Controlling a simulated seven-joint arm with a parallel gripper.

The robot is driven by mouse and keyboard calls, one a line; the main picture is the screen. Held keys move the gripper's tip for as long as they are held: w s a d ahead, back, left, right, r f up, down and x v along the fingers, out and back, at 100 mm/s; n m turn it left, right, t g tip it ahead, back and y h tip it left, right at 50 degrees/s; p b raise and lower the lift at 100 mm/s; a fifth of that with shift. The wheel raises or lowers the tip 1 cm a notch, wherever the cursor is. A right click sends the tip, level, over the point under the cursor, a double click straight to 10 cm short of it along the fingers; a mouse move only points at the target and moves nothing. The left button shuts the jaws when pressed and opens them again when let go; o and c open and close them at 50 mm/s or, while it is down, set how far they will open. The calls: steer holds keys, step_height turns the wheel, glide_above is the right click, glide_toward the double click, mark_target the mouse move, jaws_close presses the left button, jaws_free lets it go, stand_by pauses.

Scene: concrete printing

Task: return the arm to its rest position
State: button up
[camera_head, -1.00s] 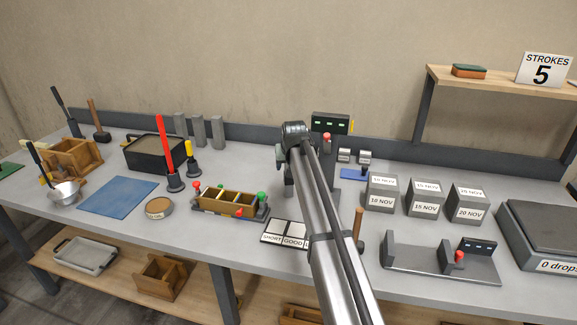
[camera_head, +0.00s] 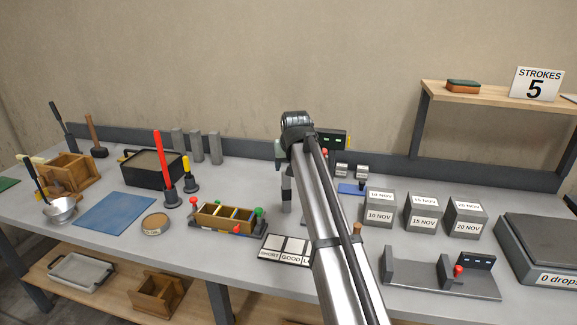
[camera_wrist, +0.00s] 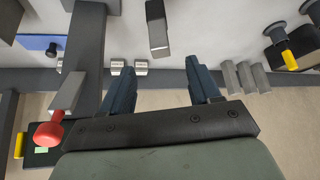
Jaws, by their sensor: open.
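My gripper (camera_wrist: 160,78) is open in the wrist view, with its two dark blue fingers apart and nothing between them. A grey upright block (camera_wrist: 158,28) shows beyond the fingertips, apart from them. In the head view my arm reaches forward over the middle of the bench, and its forearm hides most of the gripper. A grey block (camera_head: 287,190) shows just below the wrist there. A red-knobbed lever (camera_wrist: 48,134) is close to the left side of my gripper in the wrist view, beside a dark panel with a green light.
The tester panel (camera_head: 333,142) stands behind my wrist. Labelled grey cubes (camera_head: 422,212) and a scale (camera_head: 540,240) are at right. A mould (camera_head: 226,217), black tub (camera_head: 153,172) and blue mat (camera_head: 115,212) are at left. A shelf (camera_head: 490,95) is at back right.

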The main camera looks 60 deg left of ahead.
stand_by(0.4)
